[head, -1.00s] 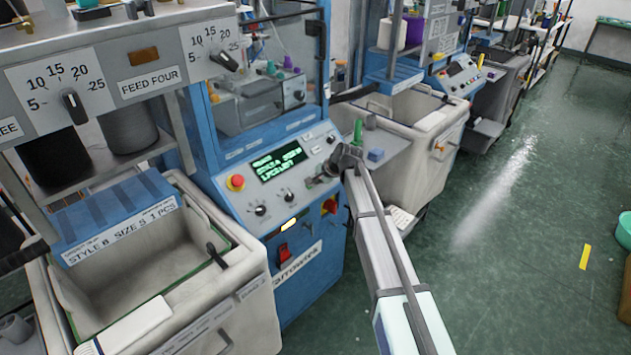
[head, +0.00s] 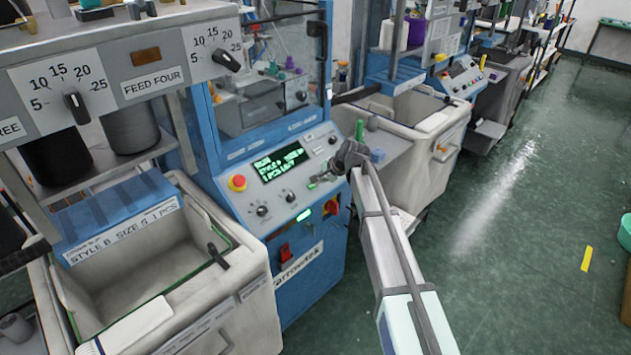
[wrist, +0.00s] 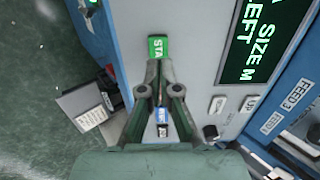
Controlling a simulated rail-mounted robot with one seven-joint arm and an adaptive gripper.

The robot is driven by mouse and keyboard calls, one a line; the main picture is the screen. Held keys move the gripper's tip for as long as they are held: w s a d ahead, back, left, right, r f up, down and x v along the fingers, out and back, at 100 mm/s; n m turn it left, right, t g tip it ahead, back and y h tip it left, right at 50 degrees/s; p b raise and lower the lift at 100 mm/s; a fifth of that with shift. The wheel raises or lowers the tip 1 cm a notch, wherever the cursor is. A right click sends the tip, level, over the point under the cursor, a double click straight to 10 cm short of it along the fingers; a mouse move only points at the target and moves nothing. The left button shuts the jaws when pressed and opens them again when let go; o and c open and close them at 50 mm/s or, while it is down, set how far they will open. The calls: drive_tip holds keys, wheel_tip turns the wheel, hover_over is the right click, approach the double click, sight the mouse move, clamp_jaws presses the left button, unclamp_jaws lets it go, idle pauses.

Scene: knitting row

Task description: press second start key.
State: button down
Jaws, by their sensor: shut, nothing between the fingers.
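The green start key (wrist: 158,47), lettered "STA" in the part I see, is on the pale control panel (wrist: 205,50) in the wrist view. My gripper (wrist: 159,72) is shut and empty, its fingertips right at the key's lower edge. I cannot tell whether they touch it. In the head view my gripper (head: 318,181) is at the right part of the blue machine's panel, below and right of its display (head: 280,161). The display's top line seems to read "RUN". A status lamp (head: 303,215) on the machine front glows green.
A red stop button (head: 237,183) and dark knobs (head: 262,211) sit left of my gripper. A red rocker switch (head: 285,252) is lower on the front. A grey bin (head: 235,320) stands at left, and another bin (head: 425,150) behind. The floor at right is mostly clear.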

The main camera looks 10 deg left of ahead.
drive_tip(key=b+v, duration=0.3)
drive_tip(key=v, duration=0.7)
idle(0.3)
drive_tip(key=s+d+f+n+g+h, duration=0.1)
drive_tip(key=s+d+f+n+h, duration=0.1)
drive_tip(key=s+d+f, duration=0.75)
drive_tip(key=s+d+f+n+g+h, duration=0.15)
drive_tip(key=s+f, duration=0.55)
drive_tip(key=f, duration=0.7)
drive_tip(key=s+d+f+n+g+h, duration=0.25)
drive_tip(key=s+d+f, duration=0.5)
drive_tip(key=f, duration=0.45)
drive_tip(key=s+d+f+g, duration=0.2)
drive_tip(key=s+f, duration=0.3)
drive_tip(key=s, duration=0.7)
drive_tip(key=s+d+f+g, duration=0.2)
drive_tip(key=s+d+f, duration=0.2)
drive_tip(key=s, duration=0.9)
drive_tip(key=s+d+f+g, duration=0.2)
drive_tip(key=s+f, duration=0.5)
drive_tip(key=s, duration=0.5)
drive_tip(key=shift+s+d+n+b, duration=0.15)
drive_tip(key=shift+d+n+b, duration=0.15)
drive_tip(key=shift+d, duration=0.6)
